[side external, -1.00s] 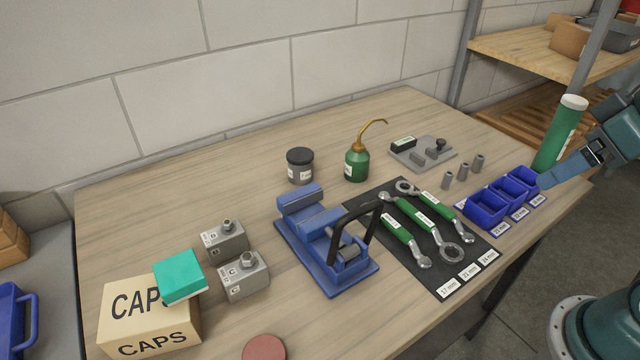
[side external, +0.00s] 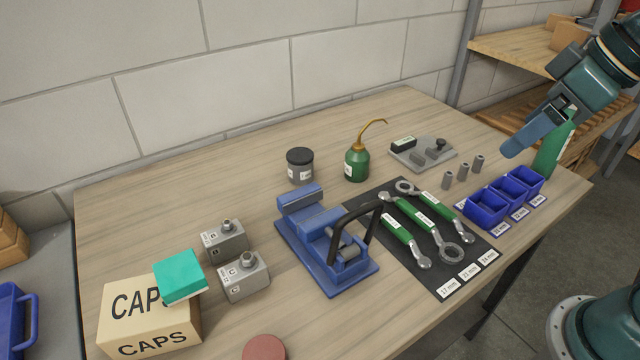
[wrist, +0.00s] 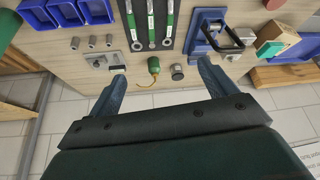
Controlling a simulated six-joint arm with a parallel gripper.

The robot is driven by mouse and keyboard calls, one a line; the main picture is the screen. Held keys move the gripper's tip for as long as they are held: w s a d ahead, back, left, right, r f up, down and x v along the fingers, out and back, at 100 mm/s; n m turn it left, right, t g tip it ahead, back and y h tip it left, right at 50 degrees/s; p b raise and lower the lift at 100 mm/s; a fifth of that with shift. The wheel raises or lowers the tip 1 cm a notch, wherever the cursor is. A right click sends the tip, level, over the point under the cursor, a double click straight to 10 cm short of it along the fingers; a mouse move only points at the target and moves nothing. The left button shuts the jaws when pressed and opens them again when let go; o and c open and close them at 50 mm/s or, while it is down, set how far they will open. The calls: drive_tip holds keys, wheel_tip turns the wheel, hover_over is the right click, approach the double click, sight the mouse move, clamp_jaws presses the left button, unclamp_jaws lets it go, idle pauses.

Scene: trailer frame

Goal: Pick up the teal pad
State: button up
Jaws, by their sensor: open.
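The teal pad (side external: 180,276) lies on top of the cardboard CAPS box (side external: 150,318) at the front left of the bench in the side external view. It also shows small at the right of the wrist view (wrist: 269,49), on the edge of the box. My gripper (side external: 512,150) is above the right end of the bench, near the blue bins, far from the pad. In the wrist view my gripper's two blue fingers (wrist: 158,80) are spread wide apart with nothing between them.
A blue vise (side external: 325,245), metal blocks (side external: 243,277), an oil can (side external: 357,163), a grey jar (side external: 300,167) and green-handled wrenches (side external: 405,220) stand between my gripper and the pad. Blue bins (side external: 487,207) and a green bottle (side external: 553,150) are at the right. The back left bench is clear.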

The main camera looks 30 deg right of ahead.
drive_tip(key=w+a+r+n+g+y, duration=0.3)
drive_tip(key=w+a+n, duration=0.4)
drive_tip(key=w+a, duration=0.9)
drive_tip(key=w+a+f+n+g, duration=0.1)
drive_tip(key=a+f+n, duration=0.3)
drive_tip(key=a, duration=0.7)
drive_tip(key=w+a+f+n+g, duration=0.1)
drive_tip(key=a+f+n, duration=0.3)
drive_tip(key=a, duration=0.7)
drive_tip(key=shift+w+a+f, duration=0.2)
drive_tip(key=shift+w+f, duration=0.05)
drive_tip(key=shift+w, duration=0.4)
drive_tip(key=shift+f, duration=0.1)
hover_over(194, 264)
drive_tip(key=shift+f, duration=3.85)
